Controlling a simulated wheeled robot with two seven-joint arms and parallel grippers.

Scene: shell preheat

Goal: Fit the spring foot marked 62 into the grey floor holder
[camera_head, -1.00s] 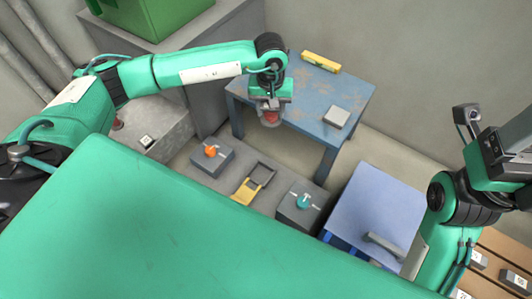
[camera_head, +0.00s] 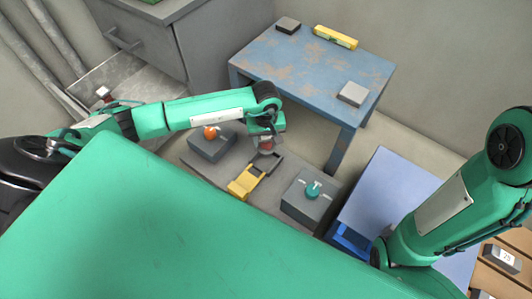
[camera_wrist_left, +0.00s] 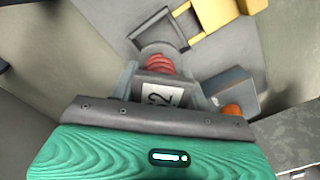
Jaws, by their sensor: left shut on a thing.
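My left gripper (camera_head: 265,142) is shut on the spring foot (camera_head: 266,147), which shows a red spring in the head view. In the left wrist view the spring foot (camera_wrist_left: 158,90) sits between the fingers, with a white label reading 62, red coils and a round grey end pointing away from the gripper. The floor holder is a dark grey frame (camera_head: 266,165) beside a yellow part; it shows in the left wrist view (camera_wrist_left: 150,24) just beyond the foot's end. The foot appears above or at the frame; contact cannot be told. My right gripper is out of view.
A grey box with an orange knob (camera_head: 208,146) stands left of the holder, and one with a teal knob (camera_head: 308,203) stands right. A blue table (camera_head: 300,70) behind bears a yellow level (camera_head: 335,37) and grey blocks. A blue bin (camera_head: 350,243) is at right.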

